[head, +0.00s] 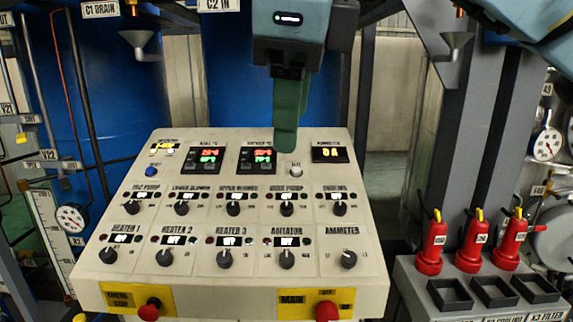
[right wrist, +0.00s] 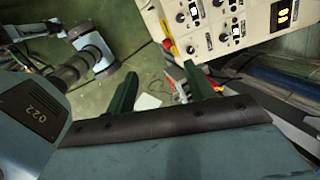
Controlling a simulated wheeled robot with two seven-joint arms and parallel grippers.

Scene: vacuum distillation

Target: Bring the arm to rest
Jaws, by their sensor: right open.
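My right gripper (head: 288,140) hangs in front of the upper edge of the control panel (head: 120,235) in the head view, its green fingers pointing down. In the right wrist view the two green fingers of the right gripper (right wrist: 158,85) stand well apart with nothing between them. The fingers overlap the panel's top area in the head view, between a lit display and the ammeter display (head: 330,152); I cannot tell whether they touch it. My left gripper is not in view.
The panel carries rows of black knobs, a blue button (head: 150,171), a white button (head: 296,170) and red stop buttons (head: 327,311). Red handles with yellow tops (head: 432,243) stand at the right. Blue tanks (head: 215,85) and pipes stand behind. The wrist view shows green floor (right wrist: 135,35).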

